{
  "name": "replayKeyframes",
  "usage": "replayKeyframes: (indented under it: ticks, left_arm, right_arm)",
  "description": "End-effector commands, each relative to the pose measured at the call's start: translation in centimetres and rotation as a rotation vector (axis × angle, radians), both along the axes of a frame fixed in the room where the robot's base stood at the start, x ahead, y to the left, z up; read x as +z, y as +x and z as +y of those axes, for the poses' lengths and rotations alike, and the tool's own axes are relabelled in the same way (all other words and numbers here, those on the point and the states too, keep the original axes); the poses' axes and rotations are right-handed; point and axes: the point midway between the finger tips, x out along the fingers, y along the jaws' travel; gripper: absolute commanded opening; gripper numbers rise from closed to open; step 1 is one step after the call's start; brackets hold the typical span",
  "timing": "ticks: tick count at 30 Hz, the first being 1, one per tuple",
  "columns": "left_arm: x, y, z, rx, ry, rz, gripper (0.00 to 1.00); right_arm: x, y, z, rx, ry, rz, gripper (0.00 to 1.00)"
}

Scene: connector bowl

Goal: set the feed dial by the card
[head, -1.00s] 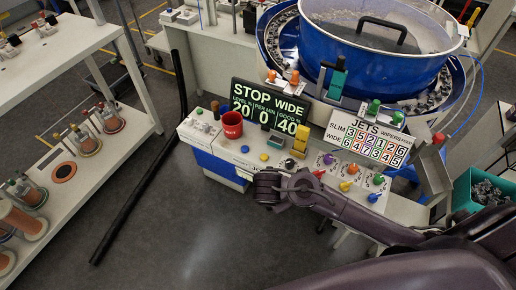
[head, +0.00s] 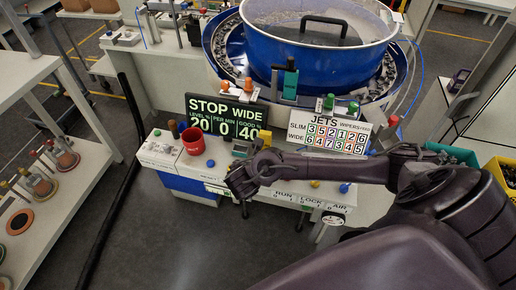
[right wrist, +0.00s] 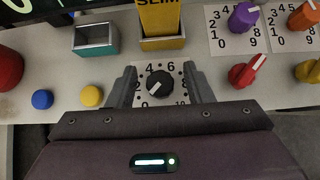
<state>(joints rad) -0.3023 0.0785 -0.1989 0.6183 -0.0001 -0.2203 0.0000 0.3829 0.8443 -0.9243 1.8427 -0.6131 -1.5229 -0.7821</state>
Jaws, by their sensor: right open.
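A black dial (right wrist: 160,84) with a white pointer mark sits on a white number scale in the right wrist view. Its pointer is turned to the lower left, toward the low numbers. My right gripper (right wrist: 161,88) is open, with one finger on each side of the dial; I cannot tell whether they touch it. In the head view my right gripper (head: 240,184) is over the panel's front and hides the dial. The white card (head: 328,134) reads JETS and WIPERS, with SLIM and WIDE rows of coloured numbers. My left gripper is not in view.
A dark display (head: 225,118) reads STOP WIDE, 20, 0, 40. A red cup (head: 178,154) stands left of my gripper. Close by are a yellow SLIM block (right wrist: 161,42), blue (right wrist: 42,99) and yellow (right wrist: 91,95) buttons, and purple (right wrist: 243,17) and red (right wrist: 247,70) knobs.

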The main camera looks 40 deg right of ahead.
Motion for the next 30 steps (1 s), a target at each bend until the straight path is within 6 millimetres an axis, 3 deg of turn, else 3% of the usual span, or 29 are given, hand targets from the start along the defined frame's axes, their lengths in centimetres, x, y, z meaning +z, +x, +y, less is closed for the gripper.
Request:
replayKeyframes:
  ticks: [8,18,30]
  left_arm:
    - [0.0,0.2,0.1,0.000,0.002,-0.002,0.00]
    - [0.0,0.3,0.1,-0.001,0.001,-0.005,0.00]
    - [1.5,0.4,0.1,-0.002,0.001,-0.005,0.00]
  right_arm:
    - [-0.2,0.1,-0.1,-0.001,0.000,0.001,0.46]
    - [-0.2,0.1,-0.1,0.000,0.001,0.001,0.03]
    - [0.1,0.1,0.0,-0.077,0.003,0.003,0.02]
